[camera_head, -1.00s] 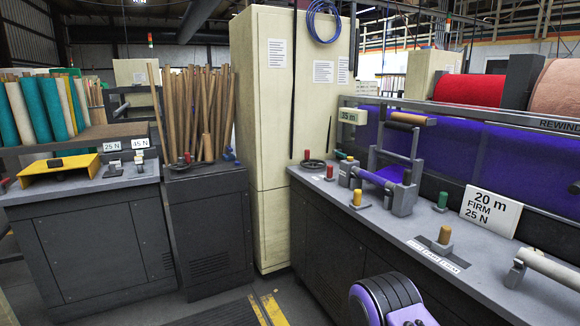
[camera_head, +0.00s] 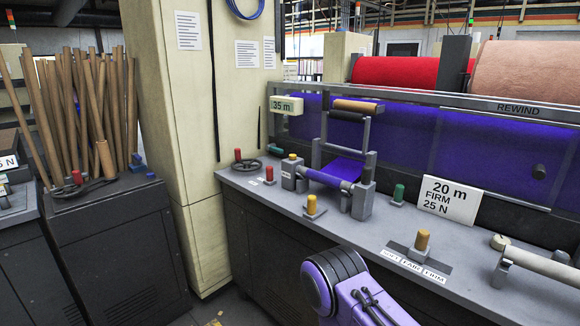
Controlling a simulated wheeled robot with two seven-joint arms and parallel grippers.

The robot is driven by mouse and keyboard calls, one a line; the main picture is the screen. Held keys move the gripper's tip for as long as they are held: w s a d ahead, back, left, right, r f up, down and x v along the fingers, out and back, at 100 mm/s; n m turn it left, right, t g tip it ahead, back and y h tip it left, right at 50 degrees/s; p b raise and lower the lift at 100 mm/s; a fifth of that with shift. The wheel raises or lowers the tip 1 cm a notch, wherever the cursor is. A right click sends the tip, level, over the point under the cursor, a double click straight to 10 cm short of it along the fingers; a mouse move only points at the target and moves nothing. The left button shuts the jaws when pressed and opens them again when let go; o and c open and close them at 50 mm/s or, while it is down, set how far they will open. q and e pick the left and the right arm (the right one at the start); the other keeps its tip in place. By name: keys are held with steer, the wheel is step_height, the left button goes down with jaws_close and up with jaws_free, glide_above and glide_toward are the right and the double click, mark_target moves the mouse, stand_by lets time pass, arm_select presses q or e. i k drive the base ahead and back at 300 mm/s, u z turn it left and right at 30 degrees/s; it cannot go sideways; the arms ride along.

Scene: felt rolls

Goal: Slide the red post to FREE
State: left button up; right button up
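A red post (camera_head: 268,174) stands upright on the grey bench at the left of the roll stand. Small white label plates lie beside its foot; their words are too small to read. Another red-topped post (camera_head: 238,155) stands behind it by a dark handwheel, and a third red one (camera_head: 77,178) is on the left cabinet. Neither gripper shows; only a purple and black link of my own arm is in the lower middle.
A tall cream cabinet (camera_head: 185,130) stands left.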

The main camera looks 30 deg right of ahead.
mark_target(269, 181)
steer(key=z, duration=0.65)
steer(key=i, duration=0.65)
steer(key=z, duration=0.8)
